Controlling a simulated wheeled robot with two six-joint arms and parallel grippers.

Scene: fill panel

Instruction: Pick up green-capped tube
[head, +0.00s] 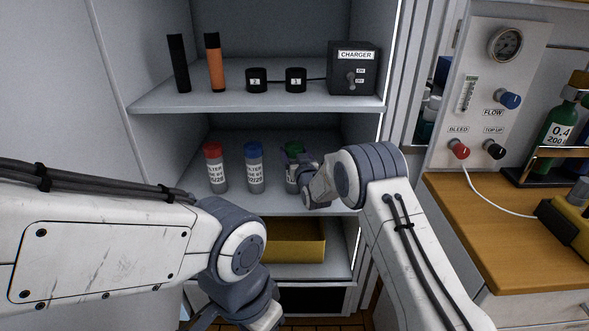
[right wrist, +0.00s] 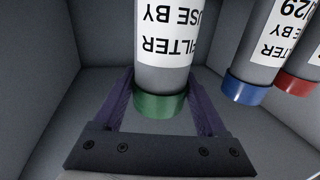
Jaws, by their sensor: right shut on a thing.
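The green-capped tube (head: 291,174) stands on the middle shelf, right of the other two tubes. My right gripper (head: 303,176) is at it from the right and partly covers it in the head view. In the right wrist view the picture is upside down, and the tube (right wrist: 164,60) with its green cap (right wrist: 159,106) sits between the two fingers of the right gripper (right wrist: 162,90), which is shut on it. Whether its base touches the shelf is hard to tell.
A blue-capped tube (head: 254,170) and a red-capped tube (head: 215,170) stand to the left on the same shelf (head: 232,198). The upper shelf (head: 230,99) holds a charger box (head: 353,85) and small cylinders. A yellow bin (head: 296,243) is below. A wooden counter (head: 470,215) is at right.

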